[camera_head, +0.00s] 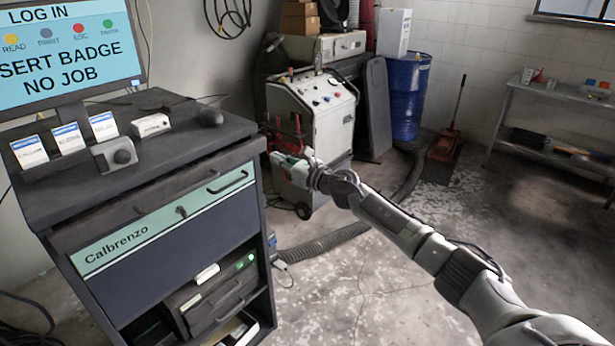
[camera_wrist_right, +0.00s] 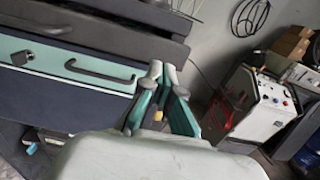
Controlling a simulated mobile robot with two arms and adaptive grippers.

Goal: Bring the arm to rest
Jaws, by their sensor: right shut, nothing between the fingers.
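My right arm (camera_head: 400,225) reaches in from the lower right of the head view. Its gripper (camera_head: 278,158) is to the right of the dark cabinet (camera_head: 165,225), in front of the white machine. In the right wrist view the green and grey fingers of the gripper (camera_wrist_right: 160,80) are shut with nothing held. There the cabinet's drawer front with its dark handle (camera_wrist_right: 98,72) shows behind and to the left of the fingers. My left gripper is in neither view.
A monitor (camera_head: 65,52) and several small boxes stand on the cabinet top. The white wheeled machine (camera_head: 315,105), a blue drum (camera_head: 405,100) and a red floor jack (camera_head: 445,148) stand behind. A thick hose (camera_head: 325,243) lies on the floor. A metal shelf (camera_head: 540,150) stands at right.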

